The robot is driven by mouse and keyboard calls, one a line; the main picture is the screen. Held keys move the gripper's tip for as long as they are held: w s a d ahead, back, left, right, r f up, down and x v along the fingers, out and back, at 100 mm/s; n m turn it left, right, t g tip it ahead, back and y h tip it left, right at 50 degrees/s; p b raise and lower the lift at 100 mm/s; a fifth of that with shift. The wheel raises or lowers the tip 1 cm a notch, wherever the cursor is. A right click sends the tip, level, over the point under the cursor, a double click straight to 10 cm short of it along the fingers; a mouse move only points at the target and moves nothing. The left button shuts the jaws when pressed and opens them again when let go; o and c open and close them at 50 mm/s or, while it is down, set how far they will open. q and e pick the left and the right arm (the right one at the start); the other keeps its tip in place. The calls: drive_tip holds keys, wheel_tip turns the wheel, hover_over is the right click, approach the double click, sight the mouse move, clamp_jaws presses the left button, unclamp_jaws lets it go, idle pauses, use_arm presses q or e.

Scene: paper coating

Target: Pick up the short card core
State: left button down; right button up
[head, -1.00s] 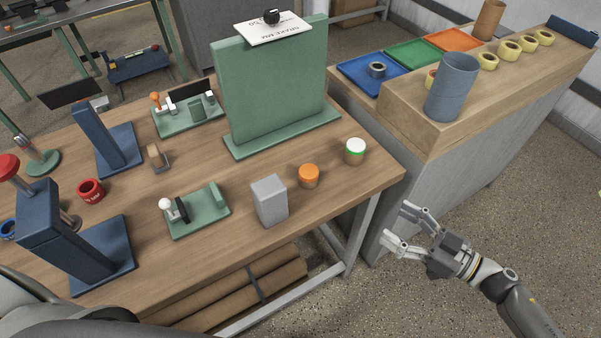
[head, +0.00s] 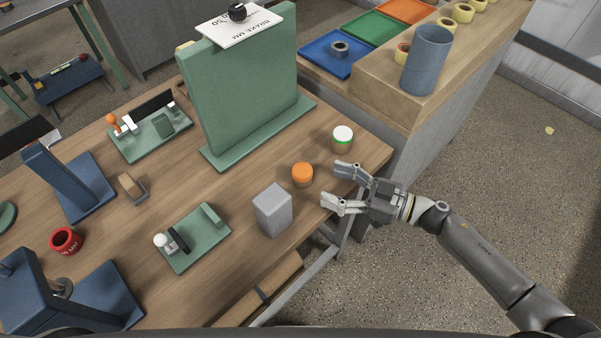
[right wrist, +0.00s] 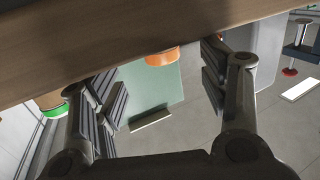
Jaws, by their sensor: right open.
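Two short brown cylinders stand upright near the table's right end. One has an orange top (head: 302,174); the other has a white top with a green rim (head: 343,138). I cannot tell from its look which is the short card core. My right gripper (head: 332,185) is open and empty at the table's right edge, fingers pointing left, close to the orange-topped cylinder. In the right wrist view the orange top (right wrist: 162,55) shows between the open fingers (right wrist: 162,78), and the green-rimmed cylinder (right wrist: 53,106) is left of them. My left gripper is out of view.
A grey block (head: 273,210) stands just left of my right gripper. A tall green panel (head: 243,85) rises behind. A green fixture (head: 195,238) lies further left. A side bench bears a blue tube (head: 426,60) and a blue tray (head: 325,62).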

sight(308, 176)
drive_tip(key=shift+x, duration=0.9)
drive_tip(key=shift+w+a, duration=0.1)
drive_tip(key=shift+a, duration=0.2)
drive_tip(key=p+x, duration=0.1)
drive_tip(key=x, duration=0.3)
drive_tip(key=shift+a+r, duration=0.1)
drive_tip(key=shift+r, duration=0.05)
drive_tip(key=shift+w+a, duration=0.15)
drive_tip(key=shift+a, duration=0.15)
drive_tip(key=shift+d, duration=0.1)
drive_tip(key=shift+c, duration=0.2)
drive_tip(key=c, duration=1)
